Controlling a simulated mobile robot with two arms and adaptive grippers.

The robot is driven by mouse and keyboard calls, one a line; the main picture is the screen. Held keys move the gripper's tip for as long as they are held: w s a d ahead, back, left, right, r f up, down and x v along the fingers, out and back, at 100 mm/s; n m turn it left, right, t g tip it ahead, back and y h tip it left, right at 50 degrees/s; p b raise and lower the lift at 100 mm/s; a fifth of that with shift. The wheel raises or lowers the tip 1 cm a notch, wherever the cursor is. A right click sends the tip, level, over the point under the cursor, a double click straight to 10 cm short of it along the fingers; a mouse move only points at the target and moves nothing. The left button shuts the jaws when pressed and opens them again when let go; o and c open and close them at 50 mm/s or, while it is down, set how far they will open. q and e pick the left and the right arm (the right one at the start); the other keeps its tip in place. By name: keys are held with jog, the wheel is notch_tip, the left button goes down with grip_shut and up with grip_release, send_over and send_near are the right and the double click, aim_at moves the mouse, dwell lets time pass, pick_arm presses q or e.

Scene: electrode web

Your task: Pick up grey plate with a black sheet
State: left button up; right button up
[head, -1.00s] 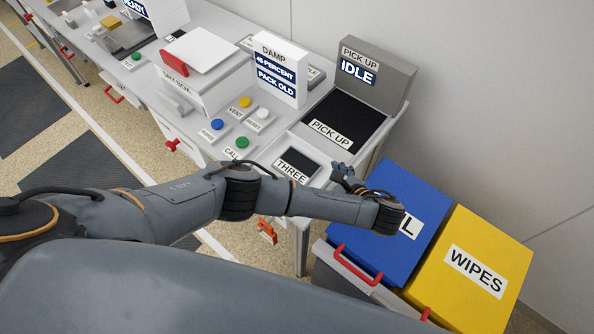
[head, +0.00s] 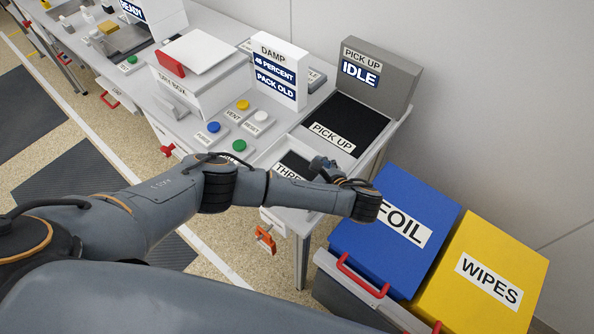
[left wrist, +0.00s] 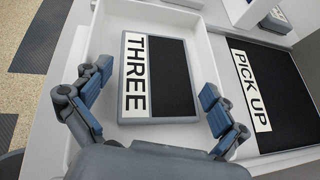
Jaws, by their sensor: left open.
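The grey plate (left wrist: 157,38) with a black sheet (left wrist: 172,75) and a white THREE label lies in a shallow white tray (left wrist: 200,30). In the head view, part of the black sheet (head: 293,160) shows, and my left arm covers the rest. My left gripper (left wrist: 157,82) is open and empty, its two blue-padded fingers at either side of the plate in the left wrist view. Its height above the plate is hard to tell. In the head view, the left gripper (head: 322,165) is over the tray. My right gripper is in neither view.
A black PICK UP bay (head: 352,112) lies beside the tray, with a grey IDLE panel (head: 385,80) behind it. A white DAMP display (head: 280,70) and several coloured buttons stand nearby. Blue FOIL (head: 385,240) and yellow WIPES (head: 480,270) bins stand at the right.

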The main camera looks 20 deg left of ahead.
pick_arm(q)
jog(key=c, duration=1)
jog(key=shift+o, duration=0.2)
